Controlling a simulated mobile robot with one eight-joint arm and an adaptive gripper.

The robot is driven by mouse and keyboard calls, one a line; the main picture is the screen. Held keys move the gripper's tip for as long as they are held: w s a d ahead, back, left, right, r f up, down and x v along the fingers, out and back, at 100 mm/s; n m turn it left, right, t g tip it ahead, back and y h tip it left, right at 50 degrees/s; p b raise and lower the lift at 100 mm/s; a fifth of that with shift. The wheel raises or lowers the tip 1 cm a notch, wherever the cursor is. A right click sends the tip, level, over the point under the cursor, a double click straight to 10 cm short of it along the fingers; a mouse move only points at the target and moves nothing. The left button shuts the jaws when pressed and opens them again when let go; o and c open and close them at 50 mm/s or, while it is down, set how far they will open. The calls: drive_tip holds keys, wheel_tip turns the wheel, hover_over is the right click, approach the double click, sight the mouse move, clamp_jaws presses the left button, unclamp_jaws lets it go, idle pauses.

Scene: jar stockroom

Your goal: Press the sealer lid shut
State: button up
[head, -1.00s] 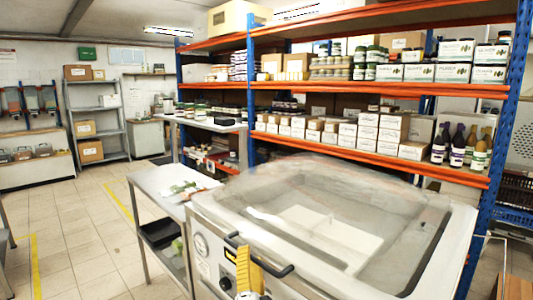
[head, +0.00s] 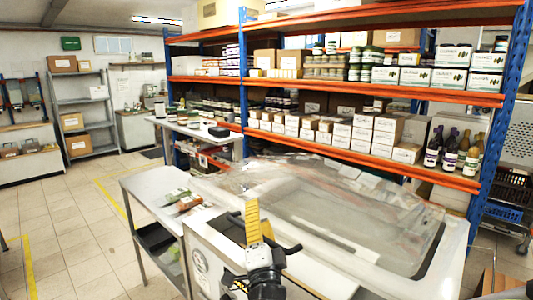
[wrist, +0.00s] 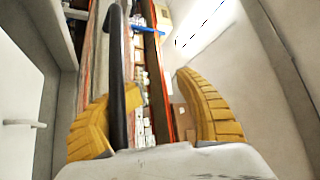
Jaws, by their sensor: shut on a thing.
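The sealer (head: 203,265) is a pale metal machine at the front, with a round gauge on its front. Its clear, domed lid (head: 345,205) has a black bar handle (head: 289,252) along the front. The lid's front edge appears raised above the body, but glare blurs the exact gap. My gripper (head: 256,232), with yellow ribbed fingers, is shut on the handle. In the wrist view, the black handle (wrist: 117,80) runs between the fingers, close against the left one. The gripper hides part of the handle.
A steel side table (head: 150,188) with several small packets (head: 188,202) stands left of the sealer. Blue and orange shelving (head: 350,84) full of jars and boxes stands behind it. Tiled floor (head: 75,225) is clear at left.

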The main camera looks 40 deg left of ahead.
drive_tip(key=w+r+m+h+p, duration=0.1)
drive_tip(key=w+r+p, duration=0.3)
drive_tip(key=r+p, duration=0.3)
wheel_tip(320, 180, up, 4)
drive_tip(key=shift+w+d+f+m+h, duration=0.2)
drive_tip(key=shift+d+m+h, duration=0.1)
drive_tip(key=shift+d+m, duration=0.1)
drive_tip(key=s+d+f+b, duration=0.3)
drive_tip(key=d+f, duration=0.1)
drive_tip(key=shift+s+f, duration=0.15)
drive_tip(key=shift+s, duration=0.15)
drive_tip(key=shift+o, duration=0.3)
drive_tip(key=shift+s+d+f+b, duration=0.15)
drive_tip(key=shift+s+d+b, duration=0.05)
drive_tip(key=shift+b, duration=0.2)
drive_tip(key=o, duration=0.8)
drive_tip(key=shift+b+v, duration=0.4)
drive_tip(key=shift+v, duration=0.6)
drive_tip(key=b+v, duration=0.1)
drive_tip(key=v, duration=0.2)
drive_tip(key=shift+a, duration=0.1)
